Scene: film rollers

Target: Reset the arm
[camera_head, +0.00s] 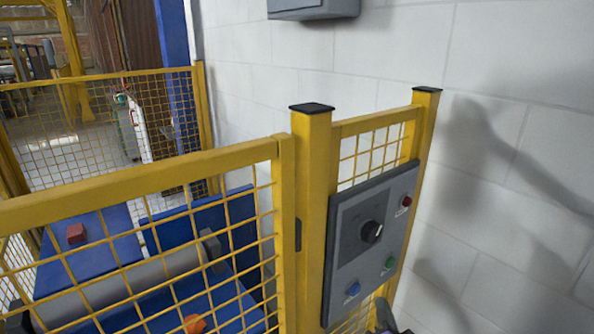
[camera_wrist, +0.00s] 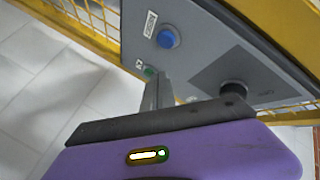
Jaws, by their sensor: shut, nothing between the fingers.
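My gripper (camera_wrist: 157,82) is shut and empty; its purple body fills the bottom of the wrist view. Its fingertips are in front of the grey control panel, beside the green button (camera_wrist: 150,71); I cannot tell whether they touch it. The panel (camera_head: 348,218) is fixed to the yellow fence and carries a black rotary knob (camera_head: 372,232), a red button (camera_head: 407,201), a green button (camera_head: 390,263) and a blue button (camera_head: 353,289). The blue button (camera_wrist: 167,38) and the knob (camera_wrist: 233,88) also show in the wrist view. A dark part of my arm or gripper shows at the head view's bottom edge.
The yellow mesh fence (camera_head: 140,184) stands in front of a blue machine with a grey roller (camera_head: 130,290). A red block (camera_head: 75,233) and an orange object (camera_head: 195,324) are behind the mesh. A white block wall (camera_head: 500,150) is at the right.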

